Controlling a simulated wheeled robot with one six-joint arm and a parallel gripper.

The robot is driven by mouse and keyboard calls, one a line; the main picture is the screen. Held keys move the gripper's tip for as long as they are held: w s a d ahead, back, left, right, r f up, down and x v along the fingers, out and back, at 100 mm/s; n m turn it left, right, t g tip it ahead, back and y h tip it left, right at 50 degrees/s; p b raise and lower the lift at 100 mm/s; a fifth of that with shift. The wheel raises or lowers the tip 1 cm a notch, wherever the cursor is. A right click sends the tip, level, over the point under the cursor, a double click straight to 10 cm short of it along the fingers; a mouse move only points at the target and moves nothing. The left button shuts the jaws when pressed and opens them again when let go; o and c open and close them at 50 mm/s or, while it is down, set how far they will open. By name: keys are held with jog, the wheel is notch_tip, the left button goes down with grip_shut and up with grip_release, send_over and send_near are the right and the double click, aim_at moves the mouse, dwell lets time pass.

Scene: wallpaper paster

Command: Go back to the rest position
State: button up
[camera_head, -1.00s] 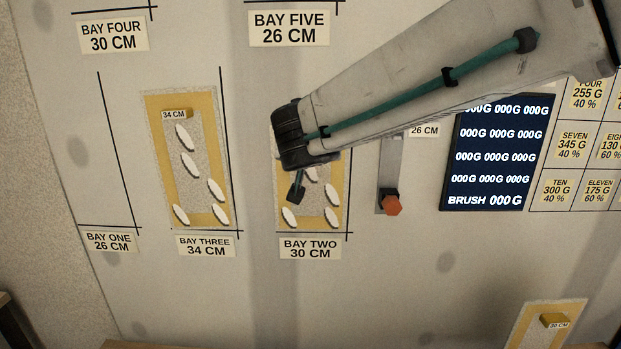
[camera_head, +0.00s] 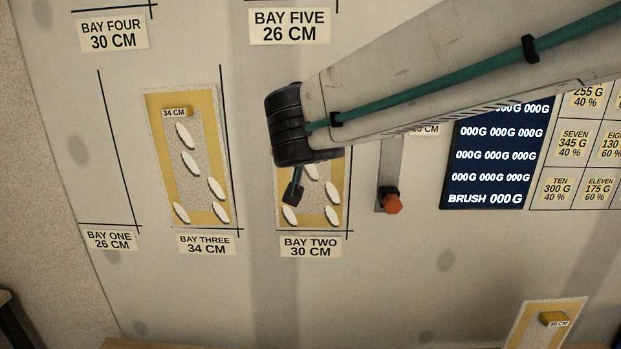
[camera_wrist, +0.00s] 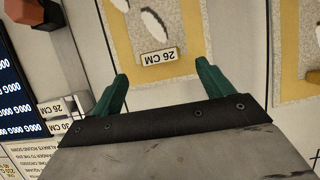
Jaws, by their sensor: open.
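My gripper (camera_wrist: 160,90) shows in the wrist view with its two green fingers spread wide and nothing between them. Past the fingertips is a wallpaper piece with a tan border (camera_wrist: 189,68), white patches and a tag reading 26 CM (camera_wrist: 158,57). In the head view, my arm reaches in from the upper right. Its dark joint covers the upper part of the wallpaper piece at Bay Two (camera_head: 340,200), and a small dark gripper part (camera_head: 293,192) shows below it.
Another wallpaper piece (camera_head: 152,110), tagged 34 CM, is in Bay Three. A dark display (camera_head: 497,160) and a grid of labels (camera_head: 575,185) are at the right. A piece (camera_head: 528,325) with a yellow block (camera_head: 553,318) is at the lower right.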

jog(key=s+d+f+n+g+h, duration=0.2)
jog(key=s+d+f+g, duration=0.3)
jog(key=d, duration=0.3)
jog(key=s+d+f+n+g+h, duration=0.2)
jog(key=s+d+f, duration=0.2)
jog(key=s+d, duration=0.4)
jog(key=s+d+f+m+g+y, duration=0.1)
jog(key=s+d+f+g+y, duration=0.1)
jog(key=s+d, duration=0.3)
jog(key=s+d+f+m+g+y, duration=0.2)
jog(key=s+d, duration=0.3)
jog(key=s, duration=0.7)
jog(key=shift+d+f+m+g, duration=0.15)
jog(key=shift+f+m+g, duration=0.15)
jog(key=shift+f+g, duration=0.25)
